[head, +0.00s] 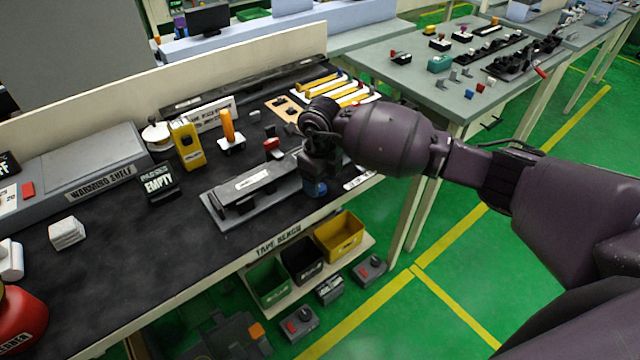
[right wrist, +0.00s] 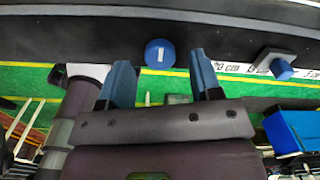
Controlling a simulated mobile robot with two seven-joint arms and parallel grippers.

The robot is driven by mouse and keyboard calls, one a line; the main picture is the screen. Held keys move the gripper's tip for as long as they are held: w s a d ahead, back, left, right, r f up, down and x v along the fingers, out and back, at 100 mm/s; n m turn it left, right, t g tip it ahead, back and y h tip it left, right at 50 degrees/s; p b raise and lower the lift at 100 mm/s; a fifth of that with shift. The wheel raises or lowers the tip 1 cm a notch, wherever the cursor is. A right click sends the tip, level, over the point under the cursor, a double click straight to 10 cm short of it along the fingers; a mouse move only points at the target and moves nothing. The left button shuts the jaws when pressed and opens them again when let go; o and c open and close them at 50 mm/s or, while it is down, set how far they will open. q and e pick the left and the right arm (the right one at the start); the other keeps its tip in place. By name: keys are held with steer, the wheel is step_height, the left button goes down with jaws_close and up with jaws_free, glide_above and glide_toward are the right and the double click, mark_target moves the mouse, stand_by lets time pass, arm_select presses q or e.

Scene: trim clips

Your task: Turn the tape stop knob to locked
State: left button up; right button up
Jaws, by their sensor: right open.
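The label is too small to read, so I cannot tell the knob's setting. My right gripper (right wrist: 162,72) is open, its blue fingers to either side of the knob in the picture; no contact shows. In the head view my right gripper (head: 316,180) points down at the right end of a grey tape fixture (head: 225,212) and hides most of that end. My left gripper is not in view.
A second blue knob (right wrist: 282,69) on a grey block is at the wrist view's right, by a white ruler strip (right wrist: 228,69). A yellow box (head: 186,143) and an orange-handled tool (head: 228,128) stand behind the fixture. Bins (head: 340,233) sit below the bench edge.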

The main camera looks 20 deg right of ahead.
steer(key=shift+f, duration=0.95)
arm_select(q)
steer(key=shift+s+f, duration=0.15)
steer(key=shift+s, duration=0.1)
arm_select(e)
steer(key=c, duration=0.9)
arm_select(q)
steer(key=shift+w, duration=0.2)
arm_select(e)
steer(key=shift+c, duration=0.2)
